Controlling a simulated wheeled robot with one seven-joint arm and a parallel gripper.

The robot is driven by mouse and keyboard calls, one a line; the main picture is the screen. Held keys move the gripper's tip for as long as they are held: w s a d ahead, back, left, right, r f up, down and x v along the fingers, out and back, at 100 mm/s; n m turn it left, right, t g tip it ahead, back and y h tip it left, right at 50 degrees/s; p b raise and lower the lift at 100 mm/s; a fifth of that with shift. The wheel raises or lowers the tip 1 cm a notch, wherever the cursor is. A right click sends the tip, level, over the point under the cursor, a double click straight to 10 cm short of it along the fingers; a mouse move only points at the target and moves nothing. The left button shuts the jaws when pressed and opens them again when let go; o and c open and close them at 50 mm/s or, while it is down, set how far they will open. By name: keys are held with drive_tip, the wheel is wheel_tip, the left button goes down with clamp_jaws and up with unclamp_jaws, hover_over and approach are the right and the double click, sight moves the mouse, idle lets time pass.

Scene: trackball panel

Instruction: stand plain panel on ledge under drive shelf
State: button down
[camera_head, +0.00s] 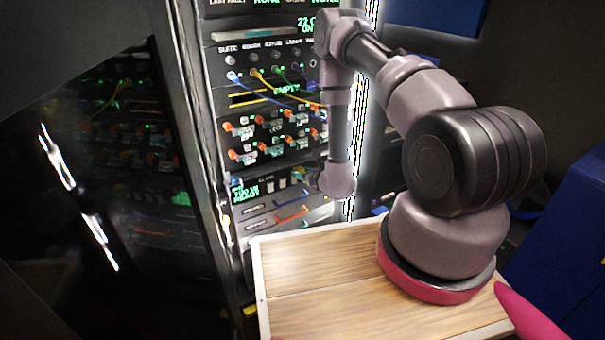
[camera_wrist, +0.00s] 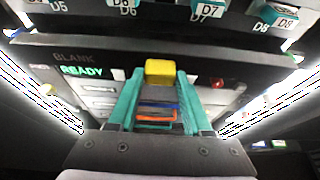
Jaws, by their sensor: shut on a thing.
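In the wrist view my gripper (camera_wrist: 160,92) has its teal fingers closed on a small yellow block (camera_wrist: 160,72). I cannot tell whether this block is part of the plain panel, as no panel face clearly shows behind it. The drive shelf (camera_wrist: 130,6) is at the top of the wrist view, with teal-and-white drives labelled D5 to D8. Below it runs a dark strip (camera_wrist: 190,66) marked BLANK and READY. I cannot make out the ledge. In the head view my gripper's fingers do not show clearly.
Rack units (camera_head: 260,100) with coloured cables and orange-ended drives fill the head view's middle. Lower down is a unit with blue and orange bars (camera_head: 290,208). Bright rack posts flank the wrist view. A dark glossy door (camera_head: 110,170) stands left; blue cabinets (camera_head: 560,230) stand right.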

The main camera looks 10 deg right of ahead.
sight(296, 164)
drive_tip(key=shift+w+a, duration=0.35)
drive_tip(key=shift+w, duration=0.8)
drive_tip(key=shift+w+a, duration=0.4)
drive_tip(key=shift+w, duration=0.7)
drive_tip(key=shift+w+a, duration=0.35)
drive_tip(key=shift+w, duration=0.8)
drive_tip(key=shift+c, duration=1.3)
unclamp_jaws()
drive_tip(key=shift+s, duration=0.1)
drive_tip(key=v, duration=1)
drive_tip(key=shift+s+r, duration=0.25)
